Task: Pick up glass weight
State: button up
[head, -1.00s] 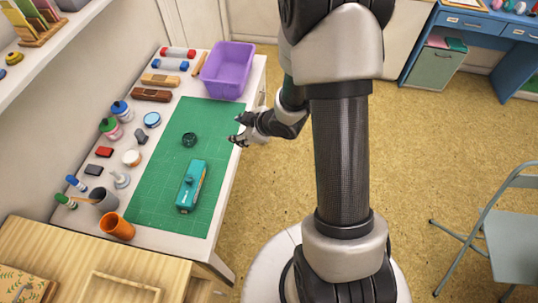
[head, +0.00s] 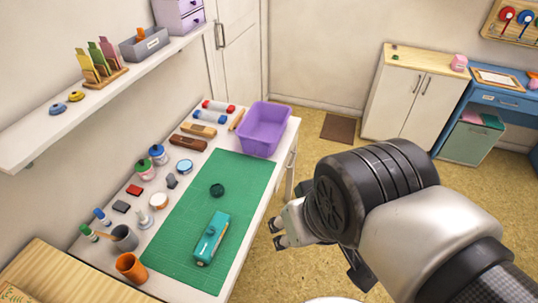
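A small, round, dark green object (head: 217,190), which looks like the glass weight, sits on the green cutting mat (head: 190,238), left of the mat's right edge. A teal, box-shaped tool (head: 211,240) lies on the mat, nearer to me than the round object. My gripper (head: 277,235) is to the right of the table's right edge, apart from the round object and lower in the picture. Its two dark fingertips stand apart with nothing between them. My arm hides part of the floor to the right.
A purple bin (head: 264,128) stands at the table's far right corner. Jars, ink pads and brown blocks line the table's left side. An orange cup (head: 131,268) stands at the near edge. A shelf (head: 120,88) overhangs the left. The mat around the round object is clear.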

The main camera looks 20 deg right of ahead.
aim_at(216, 191)
jog(key=i+l, duration=0.2)
jog(key=i, duration=0.15)
jog(key=i+l+u, duration=0.3)
jog(key=u, duration=0.2)
jog(key=i+l+u, duration=0.45)
jog(key=k+u, duration=0.1)
jog(key=u, duration=0.6)
